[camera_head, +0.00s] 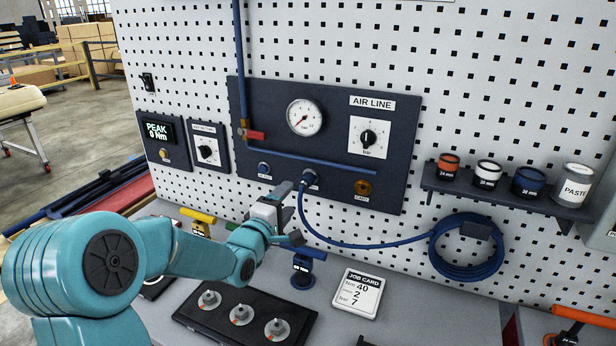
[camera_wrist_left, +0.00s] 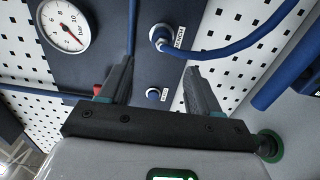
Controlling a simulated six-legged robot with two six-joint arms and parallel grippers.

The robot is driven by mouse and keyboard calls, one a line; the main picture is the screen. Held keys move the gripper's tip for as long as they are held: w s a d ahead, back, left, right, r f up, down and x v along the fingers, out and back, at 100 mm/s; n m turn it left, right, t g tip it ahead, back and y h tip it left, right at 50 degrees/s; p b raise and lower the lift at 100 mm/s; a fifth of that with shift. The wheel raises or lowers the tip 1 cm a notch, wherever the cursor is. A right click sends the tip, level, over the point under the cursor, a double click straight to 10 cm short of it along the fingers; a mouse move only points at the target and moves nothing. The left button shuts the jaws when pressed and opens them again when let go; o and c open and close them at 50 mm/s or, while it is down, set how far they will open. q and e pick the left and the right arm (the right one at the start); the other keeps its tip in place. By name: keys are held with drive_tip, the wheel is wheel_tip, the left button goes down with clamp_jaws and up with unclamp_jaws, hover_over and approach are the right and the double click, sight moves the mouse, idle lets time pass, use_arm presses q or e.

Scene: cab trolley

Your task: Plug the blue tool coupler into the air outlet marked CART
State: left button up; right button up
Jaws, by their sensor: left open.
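The dark air line panel (camera_head: 330,140) is on the pegboard. Its CART outlet (camera_head: 362,187) is brass-coloured, at the lower right, with nothing plugged in. A blue coupler (camera_head: 309,178) sits at the middle outlet, with the blue hose (camera_head: 350,244) running from it. It also shows in the wrist view (camera_wrist_left: 162,38), beside a label. Another blue-ringed outlet (camera_head: 264,168) is at the left; it shows between the fingers in the wrist view (camera_wrist_left: 153,94). My left gripper (camera_head: 285,212) is open and empty, in front of and below the panel. My right gripper is out of view.
The hose coil (camera_head: 468,248) hangs on the pegboard at right. A shelf (camera_head: 510,195) holds several cups. On the bench are a job card (camera_head: 358,293), a black tray (camera_head: 245,318) with knobs, and a blue-handled tool (camera_head: 303,268) close below my gripper. A red-handled valve (camera_head: 254,135) is on the panel.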

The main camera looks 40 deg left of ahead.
sight(303, 187)
use_arm(q)
drive_tip(key=p+x, duration=0.2)
drive_tip(key=x, duration=0.1)
drive_tip(key=p+x, duration=0.1)
drive_tip(key=shift+w+d+r, duration=0.15)
drive_tip(key=shift+w, duration=0.3)
drive_tip(key=x, duration=0.1)
drive_tip(key=b+x, duration=0.1)
drive_tip(key=x, duration=0.1)
drive_tip(key=shift+w+f, duration=0.2)
drive_tip(key=shift+f, duration=0.2)
drive_tip(key=shift+w, duration=0.35)
drive_tip(key=shift+w+r, duration=0.1)
drive_tip(key=shift+w, duration=0.05)
drive_tip(key=shift+a+b, duration=0.25)
drive_tip(key=shift+b, duration=0.05)
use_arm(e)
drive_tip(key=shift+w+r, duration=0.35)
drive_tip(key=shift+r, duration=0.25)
